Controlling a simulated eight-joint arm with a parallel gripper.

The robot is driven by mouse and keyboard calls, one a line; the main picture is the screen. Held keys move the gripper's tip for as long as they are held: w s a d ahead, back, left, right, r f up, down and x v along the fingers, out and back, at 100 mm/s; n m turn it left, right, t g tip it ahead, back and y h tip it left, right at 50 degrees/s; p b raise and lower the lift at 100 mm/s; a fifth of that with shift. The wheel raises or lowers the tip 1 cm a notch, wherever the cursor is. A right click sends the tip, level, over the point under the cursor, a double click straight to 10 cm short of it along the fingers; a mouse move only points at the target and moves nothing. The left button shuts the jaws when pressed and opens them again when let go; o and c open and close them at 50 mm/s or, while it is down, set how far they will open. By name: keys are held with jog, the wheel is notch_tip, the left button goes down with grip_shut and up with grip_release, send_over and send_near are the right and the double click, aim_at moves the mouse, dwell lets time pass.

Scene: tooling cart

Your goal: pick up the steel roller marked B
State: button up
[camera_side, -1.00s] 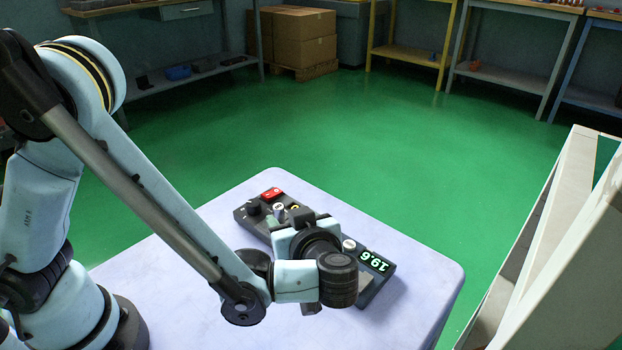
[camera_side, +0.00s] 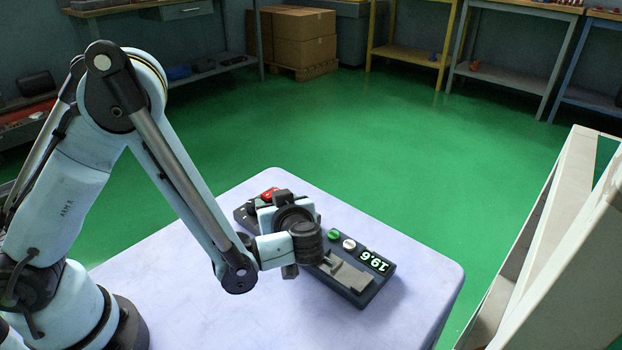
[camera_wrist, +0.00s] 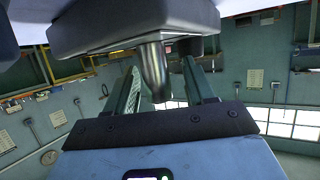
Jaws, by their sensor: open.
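A steel roller (camera_wrist: 154,70) stands out of a dark housing in the wrist view, where the scene appears upside down. No letter B is readable on it. My gripper (camera_wrist: 160,64) is open, with one dark finger to each side of the roller in this view. I see no finger closed on it, and cannot tell how deep it sits between them. In the side view my wrist (camera_side: 292,218) is over the left half of a dark control panel (camera_side: 376,287). My fingers and the roller are hidden there.
The panel carries a red part (camera_side: 269,193), a green button (camera_side: 334,235), a white button (camera_side: 349,244), a grey bar (camera_side: 346,273) and a display reading 19.6 (camera_side: 375,261). It lies on a pale table (camera_side: 200,285). The table's front is clear. A white frame (camera_side: 560,240) stands at right.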

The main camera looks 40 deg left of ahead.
grip_shut()
jog(key=shift+r, duration=0.1)
dwell(0.3)
